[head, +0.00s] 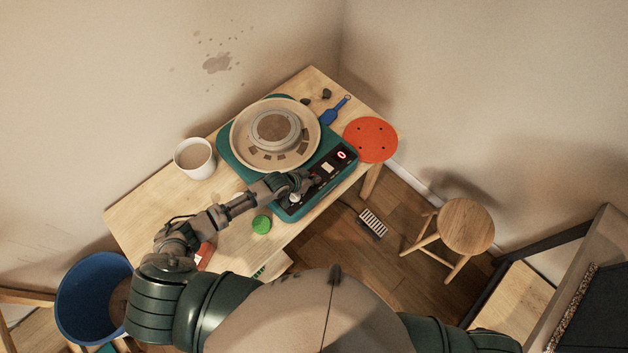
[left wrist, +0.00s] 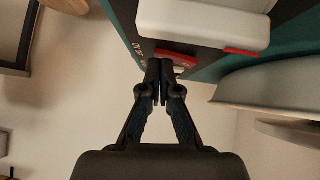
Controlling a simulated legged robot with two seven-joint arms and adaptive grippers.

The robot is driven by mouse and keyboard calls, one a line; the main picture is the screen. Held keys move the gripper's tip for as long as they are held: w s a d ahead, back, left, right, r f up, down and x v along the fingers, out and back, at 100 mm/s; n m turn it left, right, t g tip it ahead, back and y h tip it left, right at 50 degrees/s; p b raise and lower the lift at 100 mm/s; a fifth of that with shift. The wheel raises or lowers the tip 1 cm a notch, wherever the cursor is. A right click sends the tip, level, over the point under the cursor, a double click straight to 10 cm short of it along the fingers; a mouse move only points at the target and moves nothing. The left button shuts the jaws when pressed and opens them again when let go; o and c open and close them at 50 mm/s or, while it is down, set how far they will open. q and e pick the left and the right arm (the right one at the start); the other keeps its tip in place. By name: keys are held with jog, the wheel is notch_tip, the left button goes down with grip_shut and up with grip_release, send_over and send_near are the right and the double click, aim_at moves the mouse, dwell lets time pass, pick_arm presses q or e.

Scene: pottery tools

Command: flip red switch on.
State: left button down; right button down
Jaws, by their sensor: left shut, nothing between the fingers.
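The red switch (left wrist: 178,58) shows in the left wrist view on the dark control panel of the teal pottery wheel (head: 290,208). A pale part sits just below it, partly behind a fingertip. My left gripper (left wrist: 160,68) is shut and empty, its fingertips at the left end of the switch. I cannot tell whether they touch it. In the head view my left gripper (head: 308,181) is over the panel, and I cannot make out the switch there. Whether the switch is on or off is unclear. My right gripper is out of view.
A white block-like part (left wrist: 205,20) stands out from the panel close to the switch. A red lit display (head: 341,155) is at the panel's far end. A white cup (head: 194,158), green lump (head: 261,224) and red disc (head: 371,140) surround the wheel on the wooden table (head: 150,207).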

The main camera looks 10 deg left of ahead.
pick_arm(q)
jog(key=shift+w+a+r, duration=0.15)
jog(key=shift+w+a, duration=0.15)
jog(key=shift+w, duration=0.1)
jog(key=shift+a+r, duration=0.15)
jog(key=shift+a, duration=0.05)
jog(key=shift+a, duration=0.1)
